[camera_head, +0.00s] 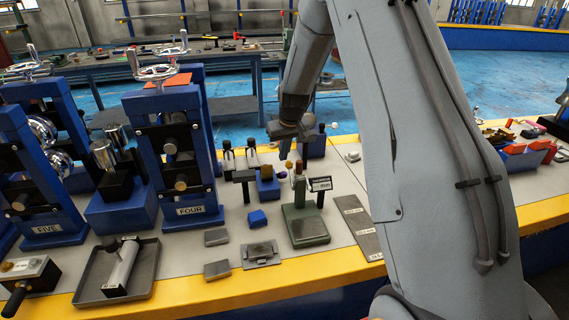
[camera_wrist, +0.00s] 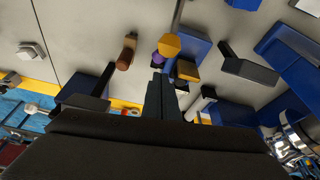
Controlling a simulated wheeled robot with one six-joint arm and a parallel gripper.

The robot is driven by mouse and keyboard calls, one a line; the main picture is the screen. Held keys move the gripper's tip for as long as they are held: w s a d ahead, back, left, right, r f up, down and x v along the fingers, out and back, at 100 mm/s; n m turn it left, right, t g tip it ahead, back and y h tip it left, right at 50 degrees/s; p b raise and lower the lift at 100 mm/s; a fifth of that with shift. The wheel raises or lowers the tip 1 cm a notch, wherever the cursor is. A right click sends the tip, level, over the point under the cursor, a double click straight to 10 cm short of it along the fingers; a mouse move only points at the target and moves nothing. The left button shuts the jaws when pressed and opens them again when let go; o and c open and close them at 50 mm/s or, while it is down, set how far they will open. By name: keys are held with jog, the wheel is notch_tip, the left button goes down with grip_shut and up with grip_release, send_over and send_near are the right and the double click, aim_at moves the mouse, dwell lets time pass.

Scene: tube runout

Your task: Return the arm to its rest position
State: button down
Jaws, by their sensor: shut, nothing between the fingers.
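My arm, grey, crosses the right half of the head view. My gripper (camera_head: 284,148) hangs above the far side of the bench, beyond the small green-based stand. In the wrist view my gripper (camera_wrist: 160,78) shows two dark fingers together with nothing between them. Just past the tips, a yellow knob and a purple piece show over a blue block. Part of the bench behind my arm is hidden.
Blue rolling stands marked FOUR (camera_head: 190,210) and FIVE (camera_head: 48,228) rise at left. A grey tray (camera_head: 90,290) sits at the yellow front edge.

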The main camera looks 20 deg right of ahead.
jog(key=shift+r, duration=0.5)
